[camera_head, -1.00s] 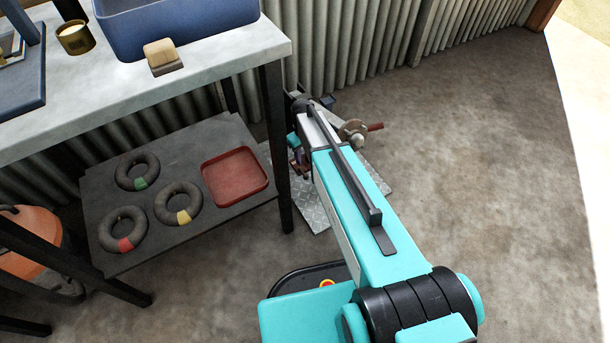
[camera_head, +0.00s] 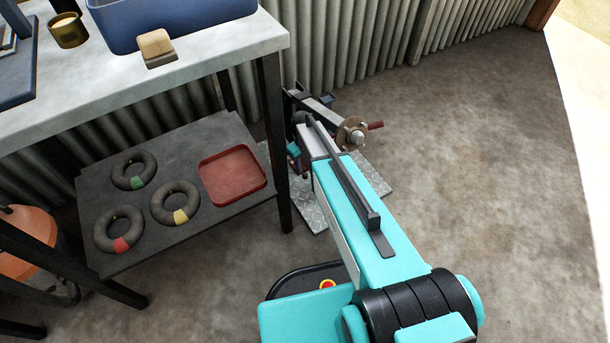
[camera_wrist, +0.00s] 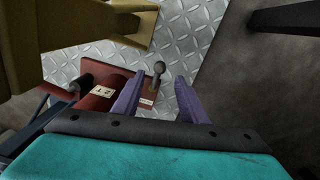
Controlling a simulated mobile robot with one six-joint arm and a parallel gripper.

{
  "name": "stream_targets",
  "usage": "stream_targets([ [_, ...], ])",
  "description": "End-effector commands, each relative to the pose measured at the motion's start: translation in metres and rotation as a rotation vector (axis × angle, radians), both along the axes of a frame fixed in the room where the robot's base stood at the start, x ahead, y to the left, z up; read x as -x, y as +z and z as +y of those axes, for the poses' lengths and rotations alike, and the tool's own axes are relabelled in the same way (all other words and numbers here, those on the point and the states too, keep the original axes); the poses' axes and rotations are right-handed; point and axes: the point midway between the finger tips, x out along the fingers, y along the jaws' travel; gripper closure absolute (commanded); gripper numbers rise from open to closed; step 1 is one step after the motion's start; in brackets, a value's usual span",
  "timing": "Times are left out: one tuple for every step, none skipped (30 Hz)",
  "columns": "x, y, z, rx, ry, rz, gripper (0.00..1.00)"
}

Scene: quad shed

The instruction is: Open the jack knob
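In the wrist view, a small dark ball-topped knob (camera_wrist: 158,69) stands on a short stem at the edge of a red jack body (camera_wrist: 96,94) with pale labels. My gripper (camera_wrist: 158,84) has two purple fingers spread apart, one on each side of the knob in the picture. The fingers are open, and I cannot tell whether either touches it. My arm hides the knob and fingertips there.
The jack stands on a diamond-pattern metal plate (camera_head: 374,176). A workbench leg (camera_head: 275,150) stands close left of my arm. A lower shelf (camera_head: 105,205) holds a red tray (camera_head: 232,176) and several dark rings. Open concrete floor (camera_head: 500,190) lies to the right.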

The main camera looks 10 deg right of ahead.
Motion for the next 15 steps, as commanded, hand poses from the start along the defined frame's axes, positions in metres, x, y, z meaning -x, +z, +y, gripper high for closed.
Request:
stream_targets([
  [-0.001, -0.011, 0.0, 0.0, 0.0, 0.001, 0.61],
  [-0.001, -0.015, 0.0, 0.0, 0.0, 0.002, 0.61],
  [-0.001, -0.021, -0.001, 0.0, 0.0, 0.002, 0.61],
  [-0.001, -0.026, -0.001, 0.0, 0.0, 0.002, 0.61],
  [-0.001, -0.03, -0.001, 0.0, 0.0, 0.002, 0.61],
  [-0.001, -0.036, -0.001, 0.0, 0.0, 0.001, 0.61],
  [-0.001, -0.04, -0.001, 0.0, 0.0, 0.001, 0.61],
  [-0.001, -0.044, -0.001, 0.0, 0.001, 0.001, 0.61],
  [-0.001, -0.049, -0.002, 0.0, 0.001, 0.001, 0.61],
  [-0.001, -0.052, -0.002, 0.0, 0.001, 0.001, 0.61],
  [-0.001, -0.056, -0.002, 0.0, 0.001, 0.001, 0.61],
  [-0.001, -0.06, -0.002, 0.0, 0.001, 0.001, 0.61],
  [-0.001, -0.062, -0.002, 0.0, 0.001, 0.001, 0.61],
  [-0.001, -0.065, -0.002, 0.0, 0.001, 0.001, 0.61],
  [-0.001, -0.067, -0.002, 0.0, 0.001, 0.001, 0.61],
])
